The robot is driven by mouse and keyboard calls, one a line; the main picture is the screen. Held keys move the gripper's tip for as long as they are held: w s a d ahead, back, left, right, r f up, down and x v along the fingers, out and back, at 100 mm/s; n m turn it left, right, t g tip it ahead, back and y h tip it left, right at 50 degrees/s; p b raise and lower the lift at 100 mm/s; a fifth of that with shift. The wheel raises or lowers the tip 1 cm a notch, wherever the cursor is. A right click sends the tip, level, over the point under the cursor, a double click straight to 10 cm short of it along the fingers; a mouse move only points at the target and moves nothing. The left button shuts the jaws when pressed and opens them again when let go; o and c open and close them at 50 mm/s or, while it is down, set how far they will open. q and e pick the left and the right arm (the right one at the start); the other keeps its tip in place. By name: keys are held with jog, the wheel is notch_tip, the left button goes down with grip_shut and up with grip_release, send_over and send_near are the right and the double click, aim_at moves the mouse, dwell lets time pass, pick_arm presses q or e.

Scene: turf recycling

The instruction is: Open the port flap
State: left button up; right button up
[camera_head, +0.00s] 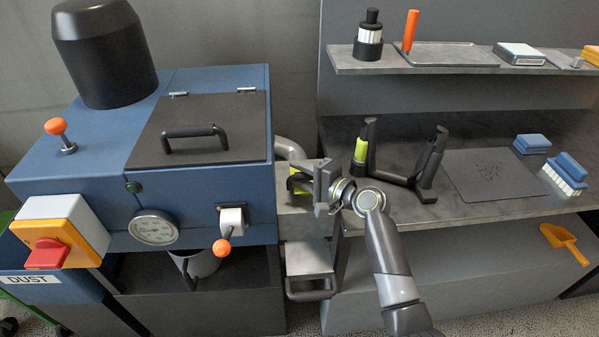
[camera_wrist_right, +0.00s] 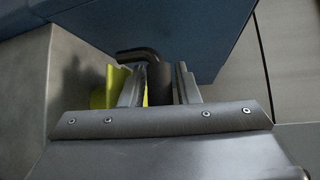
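A yellow-green part (camera_head: 294,184) with black pieces is at the right side of the blue machine, by a grey box; it may be the port flap, but it is mostly hidden behind my gripper. In the right wrist view, the yellow-green part (camera_wrist_right: 112,84) is left of a black bent handle (camera_wrist_right: 159,82). My right gripper (camera_head: 316,187) is at this part. In the wrist view its two fingers (camera_wrist_right: 160,88) stand on either side of the handle, with narrow gaps showing. My left gripper is in neither view.
The blue machine (camera_head: 85,165) has a closed black lid (camera_head: 200,125) with a handle, a gauge (camera_head: 153,228) and an orange-tipped lever (camera_head: 229,225). A grey step-like tray (camera_head: 308,258) is below my gripper. The bench at right holds a black stand (camera_head: 402,178), a dark mat (camera_head: 497,175) and blue brushes (camera_head: 566,173).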

jog(key=shift+w+a, duration=0.1)
jog(key=shift+a, duration=0.05)
grip_shut()
